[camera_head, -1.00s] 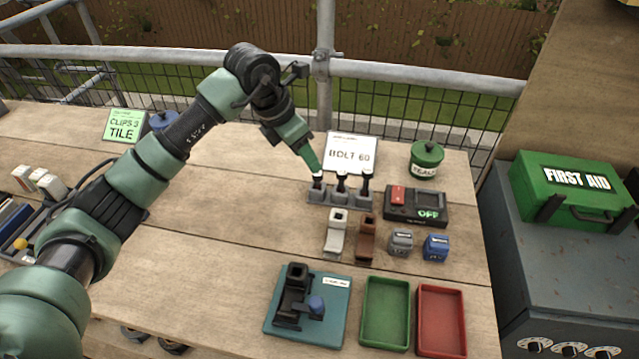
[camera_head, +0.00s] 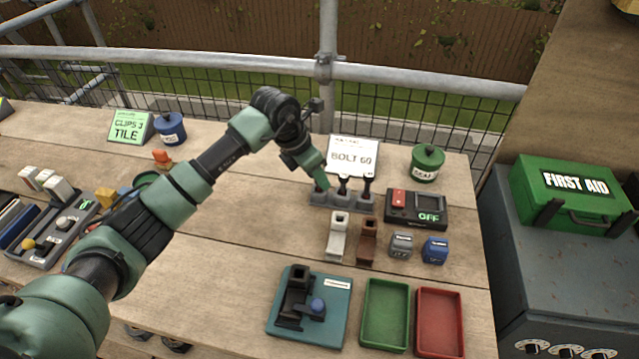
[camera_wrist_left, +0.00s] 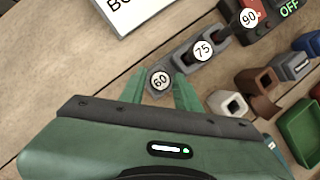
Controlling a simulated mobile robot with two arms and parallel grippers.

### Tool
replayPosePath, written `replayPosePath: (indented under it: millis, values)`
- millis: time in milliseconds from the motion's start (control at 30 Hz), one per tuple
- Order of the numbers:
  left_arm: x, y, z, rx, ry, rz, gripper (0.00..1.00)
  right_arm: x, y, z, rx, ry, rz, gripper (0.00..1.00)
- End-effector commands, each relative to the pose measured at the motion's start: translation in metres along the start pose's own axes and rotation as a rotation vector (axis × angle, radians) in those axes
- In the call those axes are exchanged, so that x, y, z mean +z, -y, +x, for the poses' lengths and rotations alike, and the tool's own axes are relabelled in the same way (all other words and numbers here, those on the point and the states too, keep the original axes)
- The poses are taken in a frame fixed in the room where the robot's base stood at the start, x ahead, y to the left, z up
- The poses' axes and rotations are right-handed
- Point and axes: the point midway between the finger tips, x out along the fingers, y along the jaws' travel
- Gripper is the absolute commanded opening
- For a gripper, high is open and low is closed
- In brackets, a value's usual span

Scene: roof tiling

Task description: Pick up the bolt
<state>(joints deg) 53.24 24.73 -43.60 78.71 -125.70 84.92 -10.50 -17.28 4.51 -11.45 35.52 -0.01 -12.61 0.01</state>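A grey rack (camera_head: 343,203) on the bench holds three upright dark bolts with round white number caps. In the left wrist view the caps read 60 (camera_wrist_left: 160,81), 75 (camera_wrist_left: 203,50) and 90 (camera_wrist_left: 249,18). A white sign (camera_head: 353,157) behind the rack reads BOLT 60. My left gripper (camera_head: 320,183) is down at the leftmost bolt, which it partly hides in the head view. In the left wrist view its two green fingers (camera_wrist_left: 161,88) are apart, one on each side of the 60 cap, with gaps showing. My right gripper is not in view.
Right of the rack is a device reading OFF (camera_head: 416,209); behind it stands a green pot (camera_head: 427,162). In front are small blocks (camera_head: 366,242), a teal jig plate (camera_head: 335,320), a green tray (camera_head: 386,346) and a red tray (camera_head: 440,350). Bare bench lies left of these.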

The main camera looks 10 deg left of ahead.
Motion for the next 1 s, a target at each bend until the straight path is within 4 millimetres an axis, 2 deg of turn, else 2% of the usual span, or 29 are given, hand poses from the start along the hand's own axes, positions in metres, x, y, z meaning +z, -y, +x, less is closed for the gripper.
replayPosePath:
  millis: [33, 100, 400, 567, 767, 1000]
  values:
    - [0.0, 0.0, 0.0, 0.0, 0.0, 0.0, 0.15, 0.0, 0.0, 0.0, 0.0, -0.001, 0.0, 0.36]
    - [0.0, 0.0, 0.0, 0.0, 0.0, 0.0, 0.0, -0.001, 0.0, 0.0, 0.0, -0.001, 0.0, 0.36]
    - [0.0, 0.0, -0.001, 0.0, 0.0, 0.0, 0.0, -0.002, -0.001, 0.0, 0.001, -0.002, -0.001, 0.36]
    - [0.004, -0.001, -0.009, 0.001, 0.002, 0.0, 0.0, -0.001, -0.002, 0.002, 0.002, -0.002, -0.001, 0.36]
    - [0.015, -0.001, -0.035, 0.003, 0.004, 0.002, 0.0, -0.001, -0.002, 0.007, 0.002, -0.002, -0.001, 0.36]
    - [0.04, -0.001, -0.093, 0.005, 0.005, 0.003, 0.0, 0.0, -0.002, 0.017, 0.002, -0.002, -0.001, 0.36]
